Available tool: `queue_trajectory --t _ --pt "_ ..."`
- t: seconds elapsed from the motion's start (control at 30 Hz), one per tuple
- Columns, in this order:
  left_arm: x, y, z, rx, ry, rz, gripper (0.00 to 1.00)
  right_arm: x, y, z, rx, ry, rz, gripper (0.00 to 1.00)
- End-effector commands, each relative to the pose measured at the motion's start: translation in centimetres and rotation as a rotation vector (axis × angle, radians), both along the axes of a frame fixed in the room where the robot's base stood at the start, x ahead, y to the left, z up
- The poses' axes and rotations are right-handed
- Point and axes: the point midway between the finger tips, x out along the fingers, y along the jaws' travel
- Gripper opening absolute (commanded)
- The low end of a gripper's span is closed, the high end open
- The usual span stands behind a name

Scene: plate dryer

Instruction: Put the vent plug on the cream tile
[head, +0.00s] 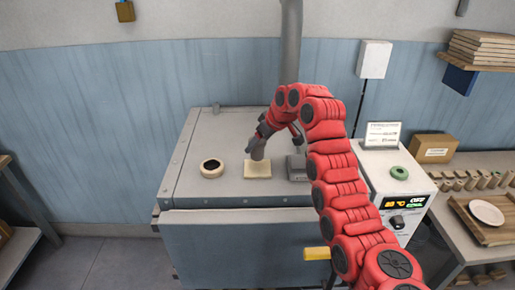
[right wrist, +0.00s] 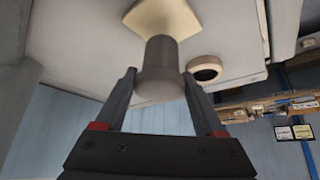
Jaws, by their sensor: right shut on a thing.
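The vent plug is a grey cylinder (head: 258,153), held between the fingers of my right gripper (head: 256,143). In the right wrist view the plug (right wrist: 160,68) sits between the two fingertips (right wrist: 159,80), with one end toward the cream tile (right wrist: 165,17). The cream tile (head: 257,172) is a small pale square lying flat on the grey dryer top. The plug is over the tile's far part in the head view. I cannot tell whether it touches the tile. My left gripper is not in view.
A dark ring with a pale rim (head: 211,168) lies left of the tile on the dryer top (head: 225,190). A dark grey block (head: 297,168) stands close on the right, beside my right arm. A control box (head: 397,190) with a green ring (head: 399,173) is farther right.

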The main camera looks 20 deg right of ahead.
Motion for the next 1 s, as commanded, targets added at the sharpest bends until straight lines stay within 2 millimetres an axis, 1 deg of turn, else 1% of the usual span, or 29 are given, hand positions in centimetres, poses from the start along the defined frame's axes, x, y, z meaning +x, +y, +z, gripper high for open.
queue_trajectory --t 0.1,0.3,0.37,0.5,0.7,0.87,0.9,0.97,1.0 --pt "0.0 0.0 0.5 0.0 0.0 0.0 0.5 0.4 0.1 0.1 -0.001 0.003 -0.001 0.06" --pt "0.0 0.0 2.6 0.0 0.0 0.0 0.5 0.3 0.1 -2.3 0.004 0.004 -0.001 0.06" --pt "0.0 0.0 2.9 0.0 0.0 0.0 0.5 0.4 0.1 -3.0 0.003 0.003 -0.001 0.06" --pt "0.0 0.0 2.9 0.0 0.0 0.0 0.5 0.4 0.1 -3.5 0.0 -0.001 0.0 0.06" --pt "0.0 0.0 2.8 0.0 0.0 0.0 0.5 0.4 0.1 -3.6 -0.001 0.0 -0.001 0.06" --pt "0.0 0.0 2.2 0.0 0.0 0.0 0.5 0.4 0.1 -4.2 -0.001 0.0 -0.001 0.06" --pt "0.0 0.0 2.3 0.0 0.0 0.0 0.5 0.4 0.0 -4.1 -0.001 0.0 -0.001 0.75" --pt "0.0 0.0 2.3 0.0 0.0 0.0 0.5 0.4 0.1 -4.0 0.0 0.0 0.0 0.85" --pt "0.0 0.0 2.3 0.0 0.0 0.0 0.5 0.4 0.1 -4.0 0.0 0.0 0.0 0.93"
